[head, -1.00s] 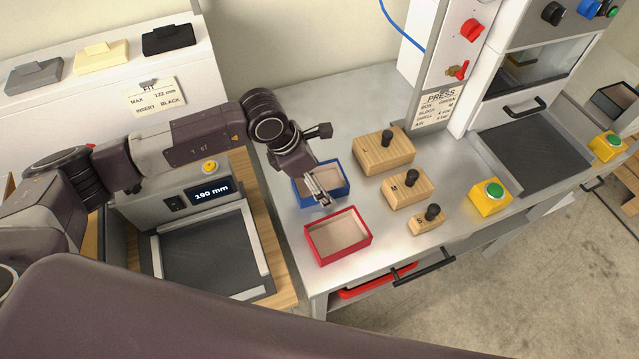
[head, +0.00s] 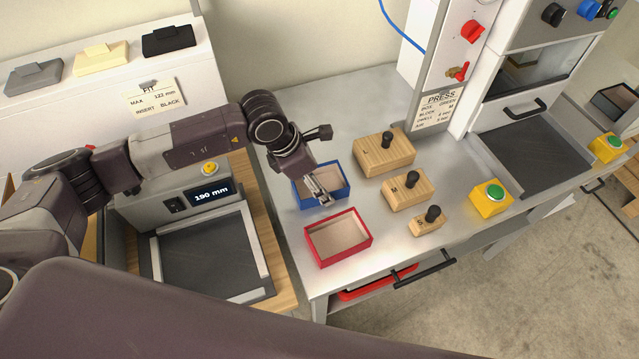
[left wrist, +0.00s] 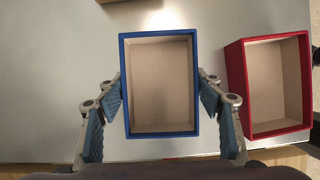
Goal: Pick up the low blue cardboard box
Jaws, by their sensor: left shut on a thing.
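The low blue cardboard box (head: 339,176) is open-topped with a beige inside and stands on the metal table, behind the red box. My left gripper (head: 322,197) is at the blue box and hides part of its front and inside in the head view. In the left wrist view the blue box (left wrist: 160,133) lies between the two fingers of my left gripper (left wrist: 163,100), which are shut on its left and right walls. Whether its bottom is clear of the table cannot be told. My right gripper is not in view.
A red open box (head: 338,238) stands close in front; in the left wrist view, the red box (left wrist: 236,92) is just beside the right finger. Wooden blocks with black knobs (head: 384,152) stand to the right. A measuring unit (head: 205,255) reading 190 mm is at left. The table's back is clear.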

